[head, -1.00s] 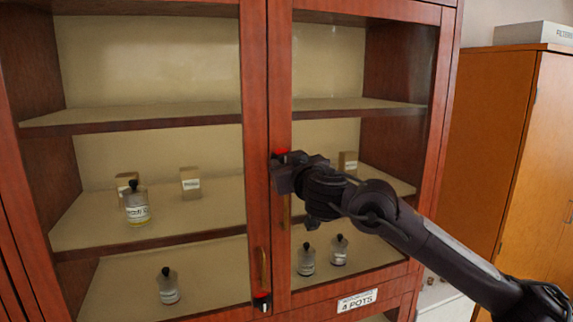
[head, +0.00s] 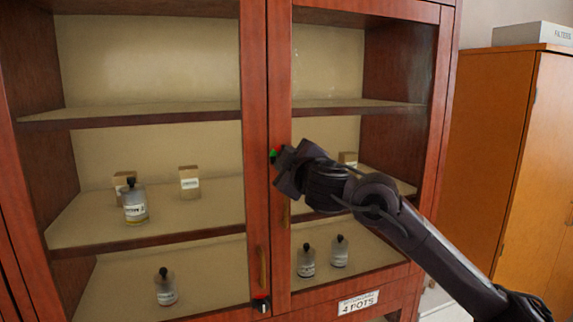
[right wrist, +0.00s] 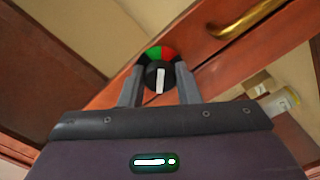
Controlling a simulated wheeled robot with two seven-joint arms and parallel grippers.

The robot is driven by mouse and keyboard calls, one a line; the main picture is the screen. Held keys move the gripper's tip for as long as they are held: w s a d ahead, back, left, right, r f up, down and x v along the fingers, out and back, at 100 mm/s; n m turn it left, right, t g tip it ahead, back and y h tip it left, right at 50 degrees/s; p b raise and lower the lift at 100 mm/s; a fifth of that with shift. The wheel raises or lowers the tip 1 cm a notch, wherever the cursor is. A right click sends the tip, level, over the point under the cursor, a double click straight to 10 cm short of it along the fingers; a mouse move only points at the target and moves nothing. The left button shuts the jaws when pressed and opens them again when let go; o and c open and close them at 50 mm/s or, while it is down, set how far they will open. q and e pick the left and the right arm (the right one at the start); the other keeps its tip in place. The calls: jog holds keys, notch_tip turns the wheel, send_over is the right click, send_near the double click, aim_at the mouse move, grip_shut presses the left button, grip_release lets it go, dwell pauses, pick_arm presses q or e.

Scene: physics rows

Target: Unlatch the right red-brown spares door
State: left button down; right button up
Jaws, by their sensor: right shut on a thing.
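The right red-brown door (head: 280,90) is glazed and sits flush beside the left door, closed as far as I can see. Its latch is a round black knob (right wrist: 158,76) with a white pointer, over a dial of green and red (right wrist: 168,53). In the head view a green patch (head: 273,156) shows at the latch, beside my gripper. My right gripper (head: 281,164) is shut on the knob; in the right wrist view its two fingers (right wrist: 158,90) stand either side of it. The door's brass handle (right wrist: 245,18) is near the latch. My left gripper is out of view.
Bottles and small boxes stand on shelves behind the glass. An orange-brown cabinet (head: 500,130) with a box (head: 533,35) on top stands at the right.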

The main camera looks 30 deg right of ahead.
jog(key=n+b, duration=0.1)
jog(key=n, duration=0.3)
jog(key=shift+n, duration=0.4)
jog(key=shift+n+b, duration=0.35)
jog(key=shift+n, duration=1.85)
jog(key=o, duration=1)
jog(key=shift+c, duration=0.2)
jog(key=b+v, duration=0.1)
jog(key=v, duration=0.6)
jog(key=shift+s+b, duration=0.35)
jog(key=shift+s, duration=0.05)
jog(key=shift+a+f, duration=0.1)
jog(key=shift+a, duration=0.05)
